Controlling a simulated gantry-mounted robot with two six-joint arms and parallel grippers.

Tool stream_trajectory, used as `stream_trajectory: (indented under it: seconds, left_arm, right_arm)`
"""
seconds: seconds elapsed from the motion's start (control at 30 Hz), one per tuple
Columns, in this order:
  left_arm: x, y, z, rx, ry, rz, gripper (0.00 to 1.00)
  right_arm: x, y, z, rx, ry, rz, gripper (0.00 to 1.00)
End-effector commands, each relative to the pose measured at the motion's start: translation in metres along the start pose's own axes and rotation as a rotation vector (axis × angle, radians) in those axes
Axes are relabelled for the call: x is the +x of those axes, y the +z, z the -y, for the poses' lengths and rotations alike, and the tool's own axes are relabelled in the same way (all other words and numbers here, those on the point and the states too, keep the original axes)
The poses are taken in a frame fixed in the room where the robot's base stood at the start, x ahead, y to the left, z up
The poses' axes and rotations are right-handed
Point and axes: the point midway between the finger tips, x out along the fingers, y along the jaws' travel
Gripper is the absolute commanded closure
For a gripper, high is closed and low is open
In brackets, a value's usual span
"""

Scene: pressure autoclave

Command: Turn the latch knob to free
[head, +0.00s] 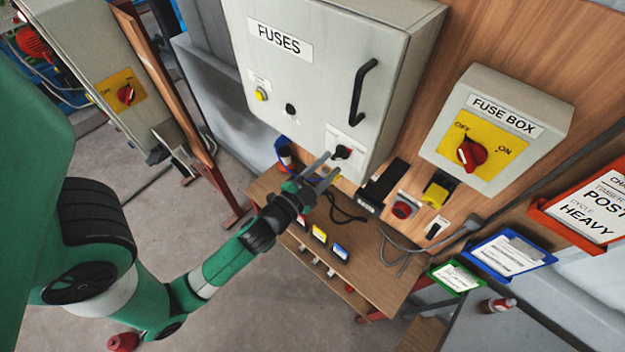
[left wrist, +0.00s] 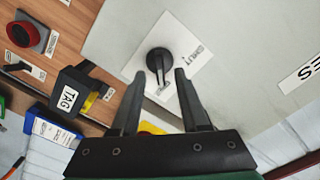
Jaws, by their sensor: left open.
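The latch knob (head: 342,153) is a small black rotary knob on a white label plate, low on the door of the grey FUSES cabinet (head: 312,80). In the left wrist view the knob (left wrist: 159,61) shows a raised grip bar, and its plate (left wrist: 183,83) carries lettering, one word of which looks like "SHUT". My left gripper (head: 327,170) is open, with its fingers pointing at the knob. In the left wrist view the fingers of the left gripper (left wrist: 158,82) lie either side of the knob's lower end; I cannot tell whether they touch it. My right gripper is not in view.
A black door handle (head: 362,92) stands out above the knob. A black tagged device (head: 382,184), a red button (head: 402,210) and a yellow switch (head: 435,193) sit to the right. The FUSE BOX (head: 500,125) is farther right. A wooden bench (head: 375,262) lies below.

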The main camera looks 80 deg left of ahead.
Motion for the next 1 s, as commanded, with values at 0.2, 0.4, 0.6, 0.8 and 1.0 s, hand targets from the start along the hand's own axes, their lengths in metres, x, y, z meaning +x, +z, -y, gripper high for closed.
stream_trajectory:
  seconds: [0.2, 0.4, 0.6, 0.8, 1.0]
  left_arm:
    - [-0.054, 0.005, -0.007, 0.002, 0.004, -0.003, 0.55]
    - [-0.085, 0.003, -0.005, 0.002, 0.004, -0.002, 0.55]
    - [-0.090, 0.000, 0.000, 0.000, -0.001, 0.000, 0.55]
    - [-0.090, 0.000, 0.000, 0.000, -0.001, 0.000, 0.55]
    - [-0.089, 0.000, 0.000, 0.000, -0.001, 0.000, 0.55]
  right_arm:
    - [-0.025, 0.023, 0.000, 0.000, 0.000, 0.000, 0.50]
    - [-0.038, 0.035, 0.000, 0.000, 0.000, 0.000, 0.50]
    - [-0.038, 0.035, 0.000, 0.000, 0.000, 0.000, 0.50]
    - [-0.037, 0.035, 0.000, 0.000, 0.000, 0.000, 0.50]
    - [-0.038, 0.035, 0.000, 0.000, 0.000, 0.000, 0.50]
